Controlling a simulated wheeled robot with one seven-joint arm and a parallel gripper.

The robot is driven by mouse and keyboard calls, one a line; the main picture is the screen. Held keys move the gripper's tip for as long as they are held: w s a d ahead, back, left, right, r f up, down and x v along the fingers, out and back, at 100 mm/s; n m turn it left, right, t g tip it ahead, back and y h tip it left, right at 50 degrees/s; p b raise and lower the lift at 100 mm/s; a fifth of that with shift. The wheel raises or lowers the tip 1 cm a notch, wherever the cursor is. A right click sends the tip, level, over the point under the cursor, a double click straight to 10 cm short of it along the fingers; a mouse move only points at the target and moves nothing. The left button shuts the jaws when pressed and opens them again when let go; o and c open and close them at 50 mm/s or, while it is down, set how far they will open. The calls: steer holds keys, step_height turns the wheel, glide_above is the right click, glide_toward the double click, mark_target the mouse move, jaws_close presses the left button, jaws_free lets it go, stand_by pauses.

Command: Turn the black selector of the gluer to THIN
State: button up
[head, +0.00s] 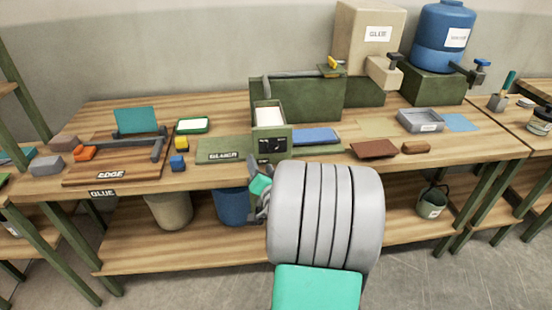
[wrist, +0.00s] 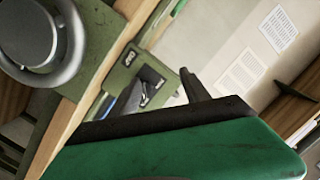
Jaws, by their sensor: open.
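The gluer (head: 255,122) is a dark green machine standing at the middle of the bench. A black panel with the black selector (head: 272,145) is on its front face, low and near the bench edge. In the wrist view the black selector (wrist: 147,89) shows tilted on the green housing, and its setting is too small to read. My gripper (head: 259,190) is open and empty, in front of and below the panel, apart from it. My arm hides part of the bench front. In the wrist view a large green and black part of mine fills the lower middle.
A green plate marked GLUER (head: 215,157) lies left of the panel. The wooden bench edge (head: 200,180) runs just behind my gripper. A blue bucket (head: 231,207) stands on the lower shelf.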

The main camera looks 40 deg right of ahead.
mark_target(276, 148)
steer(key=s+d+m+h, duration=0.3)
steer(key=d, duration=0.2)
steer(key=p+x, duration=0.3)
steer(key=x, duration=0.4)
steer(key=shift+w, duration=0.1)
jaws_close()
